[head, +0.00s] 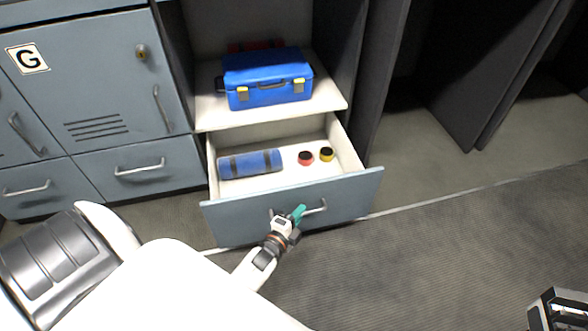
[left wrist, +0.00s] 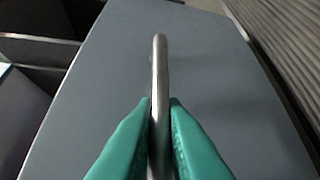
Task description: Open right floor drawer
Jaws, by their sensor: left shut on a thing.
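The right floor drawer (head: 345,193) is pulled out from under the open shelf. Inside it lie a blue roll with dark straps (head: 250,163), a red round item (head: 305,158) and a yellow round item (head: 326,154). My left gripper (head: 298,214) is at the drawer's grey front, with its green fingers shut on the metal bar handle (head: 316,208). In the left wrist view the green fingertips (left wrist: 160,105) press on both sides of the handle (left wrist: 160,65). A dark gripper part of mine (head: 560,310) shows at the bottom right, cut off by the edge.
A blue case with yellow latches (head: 268,78) stands on the shelf above the drawer. Grey lockers with shut drawers (head: 140,168) are at the left, one marked G. Dark upright panels (head: 440,80) stand at the right.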

